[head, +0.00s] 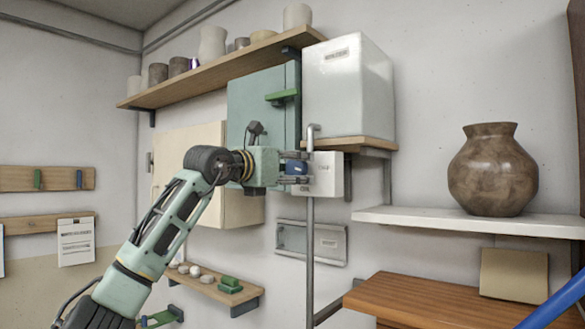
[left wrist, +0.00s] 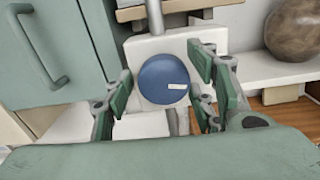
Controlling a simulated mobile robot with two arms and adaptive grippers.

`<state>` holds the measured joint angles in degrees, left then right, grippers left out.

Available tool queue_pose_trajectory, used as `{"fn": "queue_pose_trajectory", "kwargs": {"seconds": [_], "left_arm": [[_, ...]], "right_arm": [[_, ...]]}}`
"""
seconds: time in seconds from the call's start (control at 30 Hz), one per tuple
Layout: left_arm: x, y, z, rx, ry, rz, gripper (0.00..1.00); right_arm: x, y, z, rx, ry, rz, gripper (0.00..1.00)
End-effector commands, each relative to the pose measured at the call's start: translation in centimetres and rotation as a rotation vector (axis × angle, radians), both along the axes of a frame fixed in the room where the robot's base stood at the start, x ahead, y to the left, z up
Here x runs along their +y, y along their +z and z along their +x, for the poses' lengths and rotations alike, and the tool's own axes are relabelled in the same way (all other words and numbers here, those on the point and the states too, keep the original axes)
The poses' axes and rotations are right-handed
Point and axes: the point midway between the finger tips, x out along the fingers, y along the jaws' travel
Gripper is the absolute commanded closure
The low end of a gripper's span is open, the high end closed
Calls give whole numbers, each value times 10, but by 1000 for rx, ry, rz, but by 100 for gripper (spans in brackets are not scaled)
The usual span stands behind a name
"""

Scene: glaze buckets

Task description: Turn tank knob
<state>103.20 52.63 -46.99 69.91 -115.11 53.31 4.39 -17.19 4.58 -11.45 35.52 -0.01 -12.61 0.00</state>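The tank knob (left wrist: 164,80) is a round blue disc with a small white mark, on a white plate (left wrist: 135,52) in the left wrist view. In the head view the knob (head: 296,168) shows as a small blue piece at the plate (head: 330,172), below the white tank (head: 345,88). My left gripper (head: 300,175) is at the knob. In the left wrist view its green-padded fingers (left wrist: 162,92) are spread, one on each side of the knob. I cannot tell whether they touch it. My right gripper is not in view.
A grey vertical pipe (head: 310,235) runs down by the plate. A teal cabinet (head: 250,105) stands to the left, with a handle (left wrist: 40,50). A brown vase (head: 493,172) sits on a white shelf (head: 460,221) at the right. A wooden shelf (head: 200,80) with pots is above.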

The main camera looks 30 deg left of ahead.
Motion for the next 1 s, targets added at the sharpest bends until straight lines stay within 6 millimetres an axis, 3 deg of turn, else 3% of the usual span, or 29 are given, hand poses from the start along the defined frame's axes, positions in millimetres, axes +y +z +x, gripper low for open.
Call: {"fn": "queue_pose_trajectory", "kwargs": {"seconds": [0.4, 0.77, 1.0], "left_arm": [[0, 1, 0, -1, 1, 0, 88], [1, 0, -1, 11, 0, -199, 88], [1, 1, -1, 12, 1, -218, 88]], "right_arm": [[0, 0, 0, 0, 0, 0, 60], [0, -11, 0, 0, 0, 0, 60], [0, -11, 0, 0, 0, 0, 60]]}}
